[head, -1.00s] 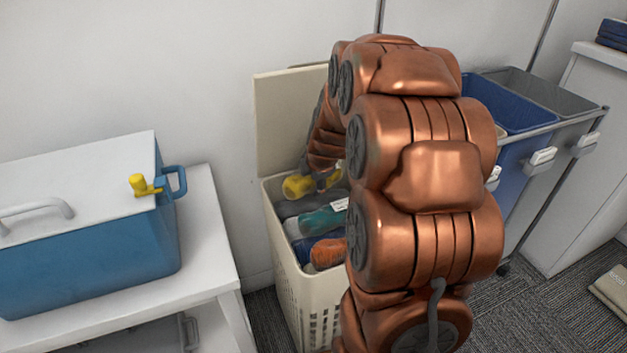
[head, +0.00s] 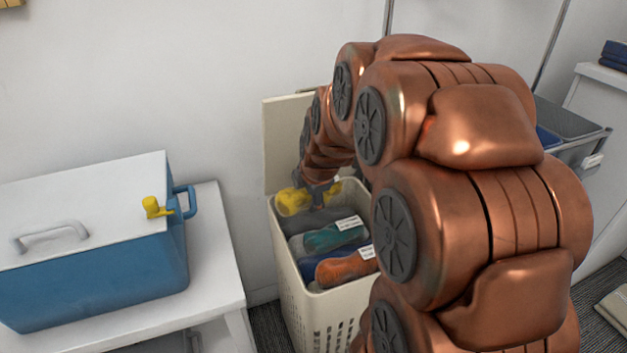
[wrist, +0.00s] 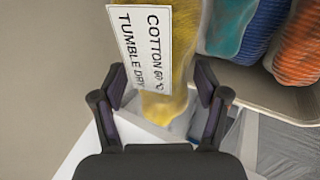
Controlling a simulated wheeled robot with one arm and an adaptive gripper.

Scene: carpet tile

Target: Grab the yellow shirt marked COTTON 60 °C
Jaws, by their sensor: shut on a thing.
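The yellow shirt (head: 293,201) is at the back of the cream laundry hamper (head: 284,262). In the wrist view the yellow shirt (wrist: 180,106) lies between the fingers of my gripper (wrist: 160,88). Its white tag (wrist: 148,45) reads COTTON 60 °C, TUMBLE DRY. My gripper is shut on the shirt. In the head view my wrist and arm hide much of the gripper and the hamper's right side.
Teal (head: 332,236) and orange (head: 345,266) rolled garments with tags lie in the hamper, with dark ones around them. The hamper lid (head: 287,140) stands open behind. A blue cooler (head: 95,260) sits on a white table (head: 212,250) to the left.

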